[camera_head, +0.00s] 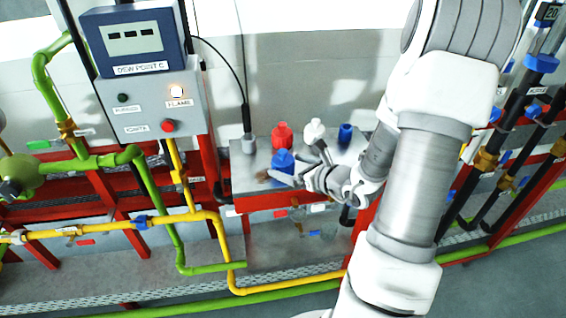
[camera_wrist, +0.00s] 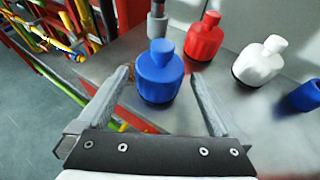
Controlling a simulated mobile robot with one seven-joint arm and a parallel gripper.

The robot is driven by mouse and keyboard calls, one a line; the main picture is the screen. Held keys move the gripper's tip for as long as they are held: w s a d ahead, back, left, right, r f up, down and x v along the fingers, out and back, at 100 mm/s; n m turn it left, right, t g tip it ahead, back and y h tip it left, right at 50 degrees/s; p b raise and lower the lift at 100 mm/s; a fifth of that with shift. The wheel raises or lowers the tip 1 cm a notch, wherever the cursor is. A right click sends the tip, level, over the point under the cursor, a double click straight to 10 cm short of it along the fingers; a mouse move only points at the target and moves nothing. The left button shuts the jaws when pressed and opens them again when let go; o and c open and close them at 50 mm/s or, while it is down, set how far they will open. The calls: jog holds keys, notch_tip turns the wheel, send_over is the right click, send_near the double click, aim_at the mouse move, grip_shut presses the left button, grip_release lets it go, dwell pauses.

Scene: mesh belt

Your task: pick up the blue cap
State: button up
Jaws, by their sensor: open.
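A blue cap (camera_head: 283,160) stands upright at the front of a grey metal bench. In the wrist view this blue cap (camera_wrist: 160,76) is between and slightly beyond my finger tips. My gripper (camera_head: 298,166) is open and empty at the cap, with one finger on each side; it also shows in the wrist view (camera_wrist: 161,80). I see gaps between the cap and both fingers. A second blue piece (camera_head: 345,133) stands at the back right of the bench; the wrist view's right edge cuts it (camera_wrist: 303,97).
A red cap (camera_head: 282,135) and a white cap (camera_head: 314,130) stand behind the front blue cap. A grey cylindrical piece (camera_head: 248,144) with a cable is at the back left. The bench (camera_head: 240,184) has a red front. A control box (camera_head: 155,105) and pipes are to the left.

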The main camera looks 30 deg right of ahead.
aim_at(276, 160)
jog(key=shift+r+x, duration=0.15)
jog(key=shift+x, duration=1.4)
jog(key=shift+r+x, duration=0.1)
jog(key=shift+x, duration=1.45)
jog(key=shift+w, duration=0.1)
jog(key=shift+c, duration=0.3)
jog(key=c, duration=1.2)
jog(key=shift+c, duration=0.3)
jog(key=shift+r, duration=0.15)
